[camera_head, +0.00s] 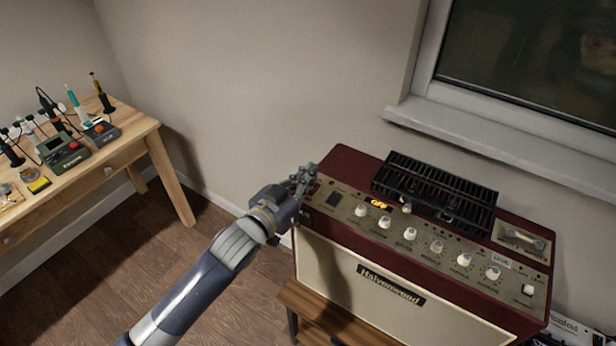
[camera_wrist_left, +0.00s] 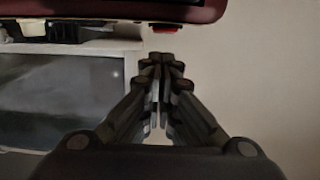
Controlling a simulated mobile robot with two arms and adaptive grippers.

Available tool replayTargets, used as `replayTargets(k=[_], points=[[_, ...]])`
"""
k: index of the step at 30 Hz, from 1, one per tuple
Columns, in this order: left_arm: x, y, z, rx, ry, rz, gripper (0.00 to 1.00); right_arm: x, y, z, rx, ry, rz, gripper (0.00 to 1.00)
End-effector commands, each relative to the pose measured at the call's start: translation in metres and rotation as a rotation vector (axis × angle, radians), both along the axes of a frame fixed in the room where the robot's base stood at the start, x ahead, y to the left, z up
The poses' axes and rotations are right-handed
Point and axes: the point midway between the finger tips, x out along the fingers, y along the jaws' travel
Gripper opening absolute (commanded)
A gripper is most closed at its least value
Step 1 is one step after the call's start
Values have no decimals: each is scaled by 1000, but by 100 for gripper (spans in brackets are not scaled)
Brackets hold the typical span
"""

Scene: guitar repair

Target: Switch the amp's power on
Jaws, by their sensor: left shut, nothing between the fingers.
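The amp (camera_head: 400,280) is a dark red cabinet with a cream front and a name plate (camera_head: 390,285). Its sloped control panel carries a row of white knobs (camera_head: 410,233), a small lit orange display (camera_head: 379,204) that seems to read OFF, and a dark switch-like part (camera_head: 334,199) at the left end. A small red part (camera_head: 314,188) shows beside my gripper; a red part (camera_wrist_left: 165,28) also shows in the left wrist view, under the dark red edge. My left gripper (camera_head: 304,178) is shut and empty at the amp's upper left corner. Whether it touches the amp cannot be told.
A black slatted unit (camera_head: 435,190) lies on the amp's top. The amp stands on a low wooden stand (camera_head: 318,310). A wooden bench (camera_head: 110,155) with soldering tools is at the left. A window sill (camera_head: 500,140) is behind; open floor (camera_head: 150,260) lies between bench and amp.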

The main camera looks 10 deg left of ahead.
Motion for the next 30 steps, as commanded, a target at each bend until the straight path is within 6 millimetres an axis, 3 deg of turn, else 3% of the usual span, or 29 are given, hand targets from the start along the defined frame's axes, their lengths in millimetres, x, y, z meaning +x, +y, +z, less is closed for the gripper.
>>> replayTargets(k=[7, 30], points=[[2, -1, -13, -2, -5, 0, 0, 0, 0, 3, 0, 0, 0, 0], [11, -4, -18, -2, -5, 0, 0, 0, 0, 10, 0, 0, 0, 0]])
